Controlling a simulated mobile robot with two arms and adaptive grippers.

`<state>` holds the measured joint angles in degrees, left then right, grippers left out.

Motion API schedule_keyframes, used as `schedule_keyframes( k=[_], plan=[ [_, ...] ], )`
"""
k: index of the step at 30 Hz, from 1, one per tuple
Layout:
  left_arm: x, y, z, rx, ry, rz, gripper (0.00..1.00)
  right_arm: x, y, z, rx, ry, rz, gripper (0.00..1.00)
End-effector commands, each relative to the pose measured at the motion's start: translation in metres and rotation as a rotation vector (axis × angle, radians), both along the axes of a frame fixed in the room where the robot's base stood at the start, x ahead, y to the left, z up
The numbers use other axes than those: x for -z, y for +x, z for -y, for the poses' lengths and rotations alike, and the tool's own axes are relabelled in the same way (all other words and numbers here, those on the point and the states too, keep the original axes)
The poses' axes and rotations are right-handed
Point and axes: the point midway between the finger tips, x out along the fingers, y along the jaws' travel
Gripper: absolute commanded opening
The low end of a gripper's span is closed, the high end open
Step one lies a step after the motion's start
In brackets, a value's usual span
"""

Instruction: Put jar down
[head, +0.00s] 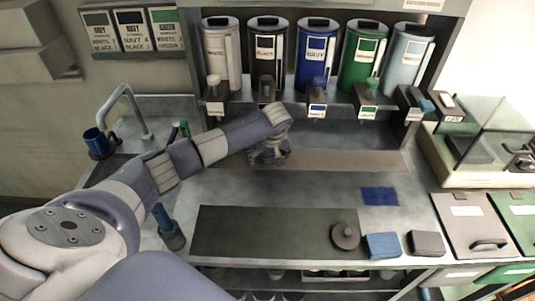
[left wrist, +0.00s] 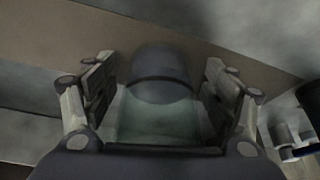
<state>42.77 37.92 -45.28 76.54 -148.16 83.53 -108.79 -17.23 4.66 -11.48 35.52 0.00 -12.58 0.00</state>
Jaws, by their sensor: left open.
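A jar (left wrist: 160,118) with a clear, greenish body and a dark rounded end shows in the left wrist view. It lies between the two fingers of my left gripper (left wrist: 160,68), with a gap to the finger on each side. In the head view my left gripper (head: 269,155) is low over the brown strip (head: 345,160) at the back of the counter. The arm and gripper largely hide the jar there, and I cannot tell exactly how its base meets the strip. My left gripper is open. My right gripper is not in view.
Several labelled canisters (head: 317,55) with spouts stand on a shelf behind. A dark mat (head: 260,230) lies at the front, with a round dark lid (head: 345,236) on its right.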

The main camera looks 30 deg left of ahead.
Motion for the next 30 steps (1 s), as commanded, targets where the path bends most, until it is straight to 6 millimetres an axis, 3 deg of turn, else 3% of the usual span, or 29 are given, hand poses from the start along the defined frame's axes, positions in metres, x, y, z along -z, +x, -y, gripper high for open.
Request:
schedule_keyframes(
  k=[7, 11, 30],
  plan=[
    [-0.004, 0.0, 0.0, 0.0, -0.001, 0.0, 0.78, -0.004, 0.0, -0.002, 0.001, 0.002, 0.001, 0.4],
    [-0.01, -0.001, 0.003, 0.003, 0.002, 0.005, 0.78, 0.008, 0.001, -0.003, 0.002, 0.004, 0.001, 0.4],
    [-0.012, -0.074, 0.079, 0.003, -0.001, 0.001, 0.78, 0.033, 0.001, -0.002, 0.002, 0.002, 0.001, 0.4]
  ],
)
